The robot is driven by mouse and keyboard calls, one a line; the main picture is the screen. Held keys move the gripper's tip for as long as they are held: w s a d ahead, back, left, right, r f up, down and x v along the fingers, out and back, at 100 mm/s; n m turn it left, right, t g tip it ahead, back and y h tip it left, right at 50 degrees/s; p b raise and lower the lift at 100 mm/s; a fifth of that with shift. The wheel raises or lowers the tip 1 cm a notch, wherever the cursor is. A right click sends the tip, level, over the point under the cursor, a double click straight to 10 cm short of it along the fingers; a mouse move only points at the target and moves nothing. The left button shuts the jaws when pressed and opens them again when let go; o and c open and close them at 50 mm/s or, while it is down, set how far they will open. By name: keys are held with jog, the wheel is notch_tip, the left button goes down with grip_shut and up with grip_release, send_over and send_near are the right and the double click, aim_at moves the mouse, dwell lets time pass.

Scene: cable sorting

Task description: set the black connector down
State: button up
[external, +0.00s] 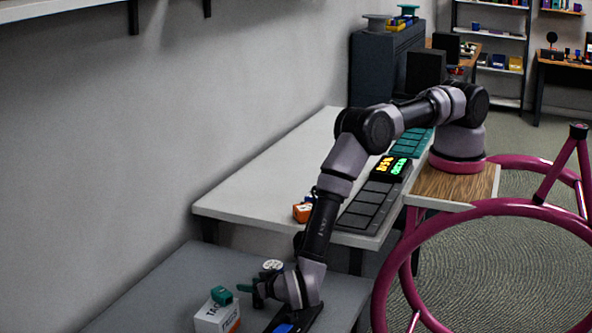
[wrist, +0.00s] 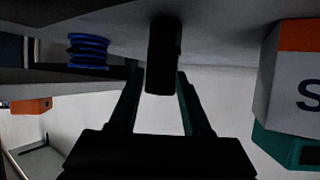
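The black connector (wrist: 163,55) is a dark upright block between the fingertips of my gripper (wrist: 161,78) in the wrist view. The two fingers lie close along its sides, and it appears held. Its far end lies against the grey surface (wrist: 225,40), which is at the top of this tilted view; I cannot tell whether they touch. In the external view my gripper (external: 257,287) is low over the grey lower table (external: 180,275), pointing left. The connector cannot be made out there against the dark fingers.
A white and orange box (external: 217,316) with a teal item (external: 221,295) on top stands left of my gripper. A dark tray with a blue item (external: 284,328) lies close at right. A white round item (external: 272,266) is behind. The table's left part is clear.

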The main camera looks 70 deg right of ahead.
jog(key=shift+o, duration=0.2)
jog(key=shift+d+f, duration=0.1)
jog(key=v, duration=0.6)
jog(key=r+v, duration=0.1)
jog(key=v, duration=0.5)
